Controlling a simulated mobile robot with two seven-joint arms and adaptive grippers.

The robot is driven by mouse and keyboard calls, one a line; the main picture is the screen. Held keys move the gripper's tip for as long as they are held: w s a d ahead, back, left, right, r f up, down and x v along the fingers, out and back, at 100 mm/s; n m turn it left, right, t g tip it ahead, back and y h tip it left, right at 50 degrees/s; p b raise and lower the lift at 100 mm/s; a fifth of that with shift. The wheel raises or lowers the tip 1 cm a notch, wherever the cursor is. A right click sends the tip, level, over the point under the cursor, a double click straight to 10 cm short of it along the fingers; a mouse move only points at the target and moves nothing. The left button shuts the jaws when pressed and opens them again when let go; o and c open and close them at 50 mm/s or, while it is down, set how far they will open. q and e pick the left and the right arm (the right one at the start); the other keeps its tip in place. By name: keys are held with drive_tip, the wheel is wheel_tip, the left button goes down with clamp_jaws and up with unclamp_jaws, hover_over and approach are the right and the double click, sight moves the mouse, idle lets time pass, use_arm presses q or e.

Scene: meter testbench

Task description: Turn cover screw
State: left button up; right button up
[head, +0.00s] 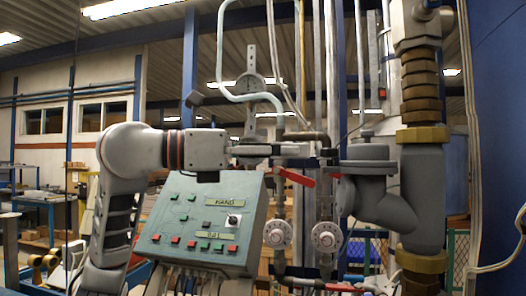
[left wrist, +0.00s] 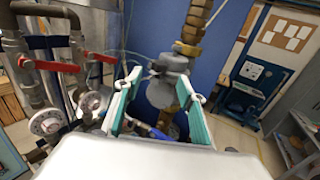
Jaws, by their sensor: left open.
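The grey meter body (head: 400,195) stands on the vertical pipe at the right in the head view, with a round grey cover (head: 367,152) on its left side. A small knob (head: 367,133) tops this cover; I cannot tell for sure whether it is the cover screw. My left gripper (head: 318,151) reaches in level from the left and ends just left of the cover, apart from it as far as I can tell. In the left wrist view its two teal-padded fingers (left wrist: 158,102) are spread and empty, with the grey meter (left wrist: 170,68) beyond them. My right gripper is not in view.
Red valve levers (head: 297,178) and round dial gauges (head: 277,234) sit on thin pipes below my left gripper. A green control panel (head: 202,225) stands below my forearm. A blue wall (head: 495,130) closes the right side.

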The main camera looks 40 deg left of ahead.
use_arm(q)
drive_tip(key=shift+v, duration=2.3)
